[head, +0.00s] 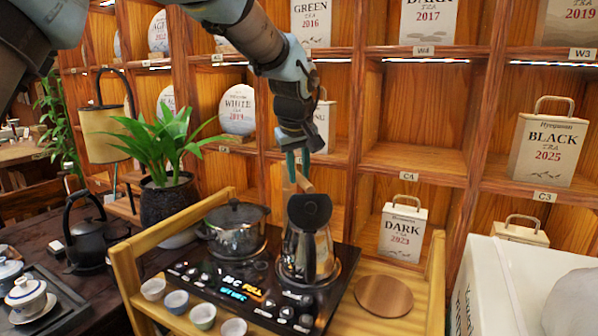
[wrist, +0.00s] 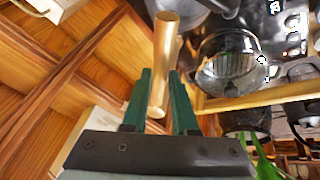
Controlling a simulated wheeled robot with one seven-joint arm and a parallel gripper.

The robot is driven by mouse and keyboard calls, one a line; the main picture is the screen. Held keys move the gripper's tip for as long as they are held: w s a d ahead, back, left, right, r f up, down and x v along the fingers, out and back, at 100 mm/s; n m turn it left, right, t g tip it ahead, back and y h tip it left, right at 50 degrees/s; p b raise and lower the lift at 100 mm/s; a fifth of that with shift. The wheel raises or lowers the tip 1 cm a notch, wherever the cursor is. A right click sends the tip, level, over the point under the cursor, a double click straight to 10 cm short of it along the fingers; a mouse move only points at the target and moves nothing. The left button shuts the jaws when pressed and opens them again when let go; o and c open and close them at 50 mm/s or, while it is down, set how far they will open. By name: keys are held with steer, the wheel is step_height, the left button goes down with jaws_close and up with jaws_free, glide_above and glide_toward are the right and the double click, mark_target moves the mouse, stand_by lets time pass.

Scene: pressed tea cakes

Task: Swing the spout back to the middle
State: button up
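The spout is a brass-coloured tube, clear in the wrist view (wrist: 166,40), where it runs between my green fingers with its rounded end beyond the tips. In the head view a short part of the spout (head: 305,185) shows just above the kettle. My gripper (wrist: 161,75) appears shut on the spout, one finger on each side; it also shows in the head view (head: 291,170), pointing down. The steel kettle (head: 307,245) with a black handle stands on the right of the black stove panel (head: 240,298), hiding the spout's base. A lidded glass pot (head: 235,230) stands on the left.
A wooden tray frame (head: 433,285) surrounds the stove. Several small cups (head: 203,315) line its front, and a round wooden disc (head: 384,296) lies at right. A potted plant (head: 160,205) stands left. Shelves with tea packages (head: 403,232) rise close behind.

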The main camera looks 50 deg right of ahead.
jaws_close()
stand_by(0.9)
